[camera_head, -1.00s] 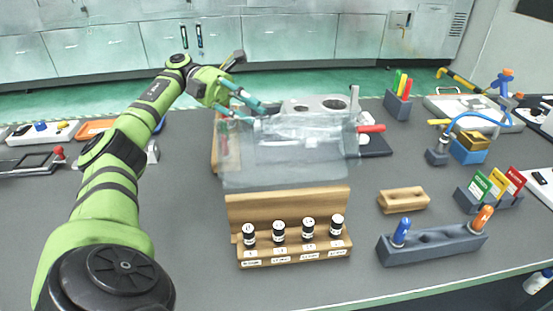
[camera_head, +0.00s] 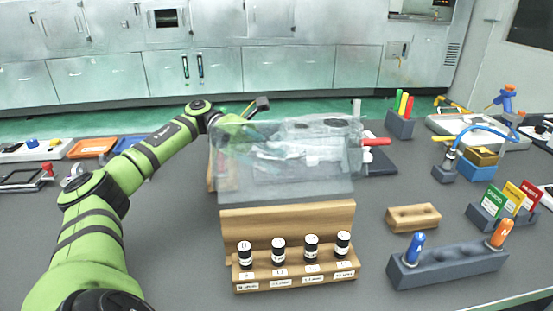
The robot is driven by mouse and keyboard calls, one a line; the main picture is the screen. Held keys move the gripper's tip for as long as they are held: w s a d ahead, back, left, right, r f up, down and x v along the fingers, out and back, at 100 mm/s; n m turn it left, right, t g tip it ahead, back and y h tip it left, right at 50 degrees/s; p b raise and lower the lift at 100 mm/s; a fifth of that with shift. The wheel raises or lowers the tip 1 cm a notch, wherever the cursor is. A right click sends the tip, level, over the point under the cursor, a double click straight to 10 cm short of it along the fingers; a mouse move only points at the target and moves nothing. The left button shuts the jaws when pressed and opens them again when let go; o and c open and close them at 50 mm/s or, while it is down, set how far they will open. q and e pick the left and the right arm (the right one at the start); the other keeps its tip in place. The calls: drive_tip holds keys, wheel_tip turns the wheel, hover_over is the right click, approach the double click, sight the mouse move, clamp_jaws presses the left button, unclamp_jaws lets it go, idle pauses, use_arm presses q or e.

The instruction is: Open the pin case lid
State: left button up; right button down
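The wooden pin case (camera_head: 297,281) stands at the front middle, with several black, white-labelled pins in a row. Its wooden lid (camera_head: 288,226) appears as a board standing upright along the back of the case. My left arm reaches in from the left, beyond the case. My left gripper (camera_head: 272,148) is behind a translucent cover and shows only faintly, so its fingers are unclear. It is well behind the lid and apart from it. My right gripper is not in view.
The translucent cover (camera_head: 285,185) stands behind the lid, with a red handle (camera_head: 376,141) at its right. A small wooden block (camera_head: 413,217) and a grey holder (camera_head: 450,262) with blue and orange items stand to the right.

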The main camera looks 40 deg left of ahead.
use_arm(q)
drive_tip(key=shift+d, duration=0.3)
clamp_jaws()
drive_tip(key=shift+s+d+r+m+y, duration=0.2)
drive_tip(key=shift+d+r+m+y, duration=0.05)
drive_tip(key=shift+r+m+y, duration=0.3)
drive_tip(key=shift+s+d+r+m+y, duration=0.15)
drive_tip(key=shift+d+r+m+y, duration=0.1)
drive_tip(key=shift+r+m+y, duration=0.3)
drive_tip(key=shift+r, duration=0.1)
